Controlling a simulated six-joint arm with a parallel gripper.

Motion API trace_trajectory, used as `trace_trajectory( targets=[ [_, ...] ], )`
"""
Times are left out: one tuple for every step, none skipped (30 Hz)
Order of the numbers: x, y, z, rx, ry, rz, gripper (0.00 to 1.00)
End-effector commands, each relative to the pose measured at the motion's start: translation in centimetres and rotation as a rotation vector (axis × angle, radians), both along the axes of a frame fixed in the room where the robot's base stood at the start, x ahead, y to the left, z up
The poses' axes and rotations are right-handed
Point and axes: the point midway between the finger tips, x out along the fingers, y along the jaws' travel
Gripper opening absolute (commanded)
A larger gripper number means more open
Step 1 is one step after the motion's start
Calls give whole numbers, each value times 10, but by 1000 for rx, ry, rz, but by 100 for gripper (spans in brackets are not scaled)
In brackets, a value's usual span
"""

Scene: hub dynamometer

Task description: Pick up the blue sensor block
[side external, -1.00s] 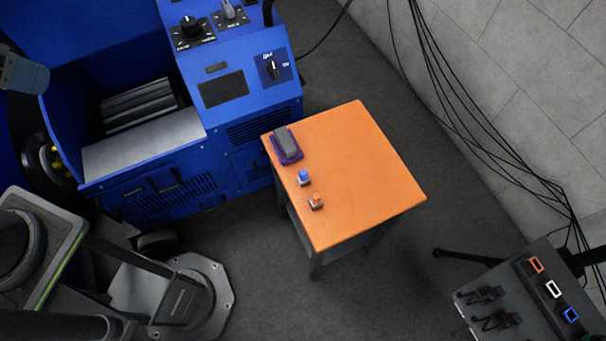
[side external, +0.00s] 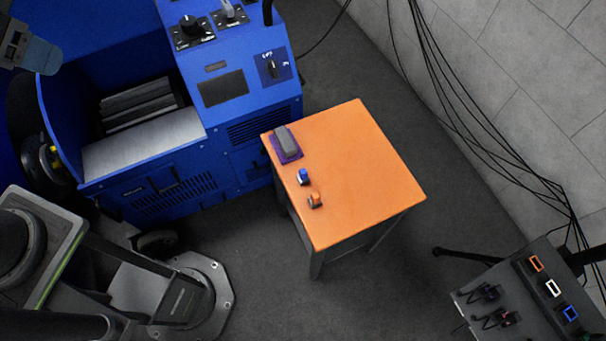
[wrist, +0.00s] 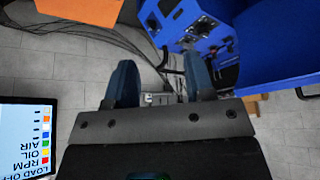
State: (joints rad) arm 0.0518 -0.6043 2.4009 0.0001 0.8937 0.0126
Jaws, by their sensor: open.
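The blue sensor block (side external: 303,177), small with a blue top, sits near the left edge of the orange table (side external: 360,170) in the side view. I do not see it in the wrist view. My gripper (side external: 36,54) shows only in part at the upper left of the side view, far from the table and above the blue machine's left end. In the wrist view my gripper (wrist: 160,80) has its two blue-grey fingers spread apart, with nothing between them. A corner of the orange table (wrist: 85,10) shows at the top of that view.
A small orange block (side external: 315,201) sits just below the blue one. A grey item on a purple base (side external: 285,145) is above it. The blue machine (side external: 240,90) stands close left of the table. A grey panel (side external: 525,295) with coloured frames is lower right. Most of the tabletop is clear.

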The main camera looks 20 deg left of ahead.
Motion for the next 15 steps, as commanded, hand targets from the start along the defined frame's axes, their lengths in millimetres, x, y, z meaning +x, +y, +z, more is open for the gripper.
trace_trajectory(
  targets=[
    [15,-8,0,4,27,-33,49],
    [24,-13,0,6,39,-51,49],
    [36,-20,0,11,55,-78,49],
    [46,-25,-1,14,67,-97,49],
    [55,-31,-2,17,79,-117,49],
    [67,-40,-5,21,93,-143,49],
    [76,-46,-8,24,105,-162,49],
    [84,-53,-11,28,115,-180,49],
    [96,-63,-16,33,130,-205,49],
    [104,-71,-21,37,142,-225,49],
    [112,-78,-26,41,154,-244,49],
    [123,-89,-34,47,170,-271,49],
    [130,-97,-40,51,181,-289,49],
    [137,-106,-47,55,193,-308,49],
    [146,-118,-57,62,207,-333,49]
  ],
)
